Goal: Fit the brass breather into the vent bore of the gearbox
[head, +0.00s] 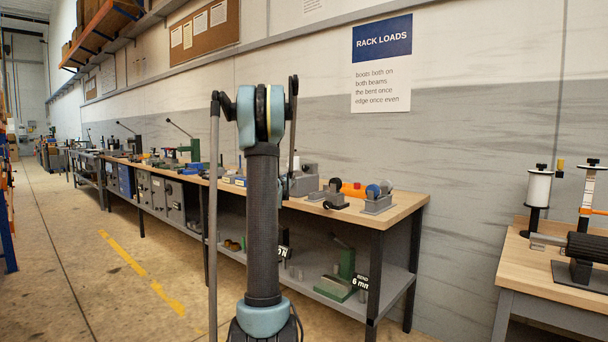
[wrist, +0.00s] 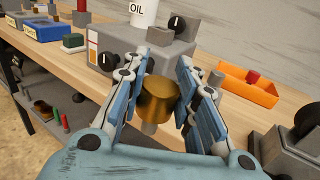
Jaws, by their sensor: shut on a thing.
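The brass breather (wrist: 158,97) is a short golden cylinder with a paler, narrower stem below it, seen in the wrist view. My gripper (wrist: 160,88) is shut on it, with blue finger pads at its left and right sides. It is held above the wooden bench. A grey housing (wrist: 124,62) that looks like the gearbox stands beyond the gripper, apart from the breather. It has a black knob on its front and a white OIL container (wrist: 144,12) at its top. I cannot make out the vent bore. In the head view my arm hides the gripper and breather.
An orange bin (wrist: 247,86) lies right of the gripper, with a grey fixture (wrist: 290,150) nearer. In the head view, the long bench (head: 408,205) carries several tools, and another workbench (head: 525,262) stands at the right.

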